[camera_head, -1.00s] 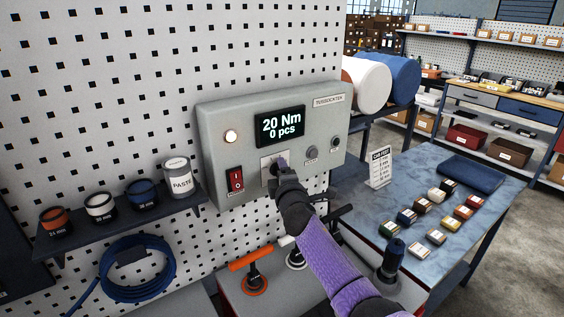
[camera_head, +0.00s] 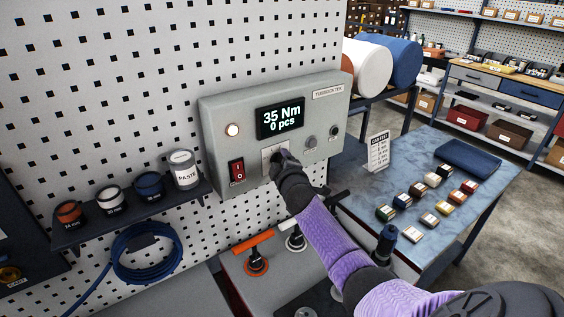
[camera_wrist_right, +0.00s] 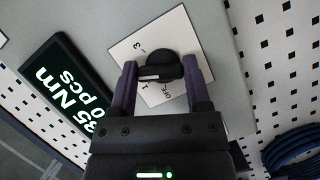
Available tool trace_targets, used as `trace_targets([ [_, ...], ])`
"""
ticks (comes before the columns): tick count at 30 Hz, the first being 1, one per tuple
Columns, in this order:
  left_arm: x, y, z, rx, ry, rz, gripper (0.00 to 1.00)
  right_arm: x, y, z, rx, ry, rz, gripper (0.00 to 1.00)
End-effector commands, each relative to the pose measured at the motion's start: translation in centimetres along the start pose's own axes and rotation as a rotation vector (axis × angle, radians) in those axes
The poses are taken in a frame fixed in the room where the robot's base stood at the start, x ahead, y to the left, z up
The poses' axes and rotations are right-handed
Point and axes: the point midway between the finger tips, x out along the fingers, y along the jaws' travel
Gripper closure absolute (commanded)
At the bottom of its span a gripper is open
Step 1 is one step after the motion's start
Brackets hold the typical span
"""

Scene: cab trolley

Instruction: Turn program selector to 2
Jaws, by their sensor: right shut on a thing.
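The program selector is a dark round knob (camera_wrist_right: 165,66) on a white square plate (camera_wrist_right: 190,38) on the grey control box (camera_head: 325,112). In the right wrist view its white mark faces left, between the numerals 3 and 1; I cannot make out a 2. My right gripper (camera_wrist_right: 160,78) is shut on the knob, one finger on each side. In the head view the right gripper (camera_head: 281,159) hides most of the knob. The box's display (camera_head: 281,119) reads 35 Nm and 0 pcs. My left gripper is not in view.
Left of the knob are a red rocker switch (camera_head: 237,173) and a lit round lamp (camera_head: 232,130). A shelf (camera_head: 135,215) with cups and a paste jar (camera_head: 183,169) is further left. A blue table (camera_head: 355,190) with small boxes stands right.

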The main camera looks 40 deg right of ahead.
Motion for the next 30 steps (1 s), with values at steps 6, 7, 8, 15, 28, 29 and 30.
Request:
trace_targets([
  [6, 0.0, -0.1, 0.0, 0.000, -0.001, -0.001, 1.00, 0.0, -0.1, 0.1, 0.000, -0.002, -0.003, 0.97],
  [7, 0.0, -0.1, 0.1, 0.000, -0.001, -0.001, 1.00, 0.0, -0.1, 0.1, 0.000, -0.002, -0.003, 0.34],
  [8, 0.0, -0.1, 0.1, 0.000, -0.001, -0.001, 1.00, 0.0, -0.1, 0.1, -0.001, -0.002, -0.003, 0.28],
  [15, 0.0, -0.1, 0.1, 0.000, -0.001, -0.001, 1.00, 0.0, -0.1, 0.0, -0.001, -0.001, -0.001, 0.03],
  [28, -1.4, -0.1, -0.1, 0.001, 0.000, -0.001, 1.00, -4.0, 0.1, -0.1, -0.003, 0.002, -0.002, 0.03],
  [29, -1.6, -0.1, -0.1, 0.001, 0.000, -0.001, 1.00, -4.7, 0.1, -0.1, -0.003, 0.001, -0.002, 0.03],
  [30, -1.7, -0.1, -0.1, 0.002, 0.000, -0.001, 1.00, -5.6, 0.1, -0.1, -0.003, 0.002, -0.002, 0.03],
])
